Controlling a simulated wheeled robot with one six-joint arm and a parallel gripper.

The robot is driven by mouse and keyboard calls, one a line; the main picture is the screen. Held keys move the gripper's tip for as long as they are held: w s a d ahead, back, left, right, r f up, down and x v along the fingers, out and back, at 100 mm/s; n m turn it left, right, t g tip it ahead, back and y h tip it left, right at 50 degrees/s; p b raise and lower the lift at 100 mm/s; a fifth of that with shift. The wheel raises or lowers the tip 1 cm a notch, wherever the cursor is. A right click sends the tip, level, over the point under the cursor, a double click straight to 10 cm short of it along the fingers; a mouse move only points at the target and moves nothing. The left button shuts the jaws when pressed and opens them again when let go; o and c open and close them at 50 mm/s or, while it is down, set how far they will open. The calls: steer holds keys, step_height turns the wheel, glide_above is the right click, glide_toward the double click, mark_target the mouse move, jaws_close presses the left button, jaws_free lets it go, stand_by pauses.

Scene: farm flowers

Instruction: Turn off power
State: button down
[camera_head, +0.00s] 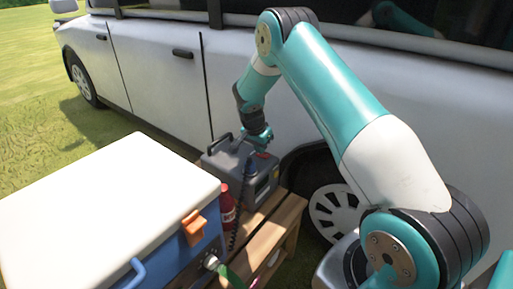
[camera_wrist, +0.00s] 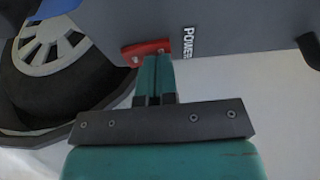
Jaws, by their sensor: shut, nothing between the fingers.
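A dark grey power box (camera_head: 240,172) with a top handle stands on a wooden bench beside the car. In the wrist view its grey face (camera_wrist: 240,25) fills the top and carries a white "POWER" label (camera_wrist: 188,42). A red switch lever (camera_wrist: 146,49) sits beside that label. My gripper (camera_wrist: 158,58) is shut, with its teal fingertips at the lever, seemingly touching it; exact contact cannot be told.
A blue cooler with a white lid (camera_head: 100,205) stands at the left front. A red bottle (camera_head: 227,205) and a dark coiled cable (camera_head: 238,215) are between it and the box. The wooden bench (camera_head: 270,225) is close to the white car (camera_head: 160,65). Open grass lies at the far left.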

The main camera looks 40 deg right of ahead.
steer(key=shift+s+r, duration=0.1)
steer(key=shift+s+d+r+p, duration=0.15)
steer(key=shift+s+p, duration=0.2)
steer(key=shift+s, duration=0.25)
steer(key=r+p, duration=0.3)
steer(key=r, duration=0.1)
steer(key=shift+w+r+p, duration=0.2)
steer(key=shift+r+p, duration=0.1)
steer(key=shift+p, duration=0.05)
steer(key=w+v, duration=0.1)
steer(key=v, duration=0.8)
steer(key=shift+w+a+p, duration=0.3)
steer(key=shift+a+p, duration=0.1)
steer(key=shift+a, duration=0.05)
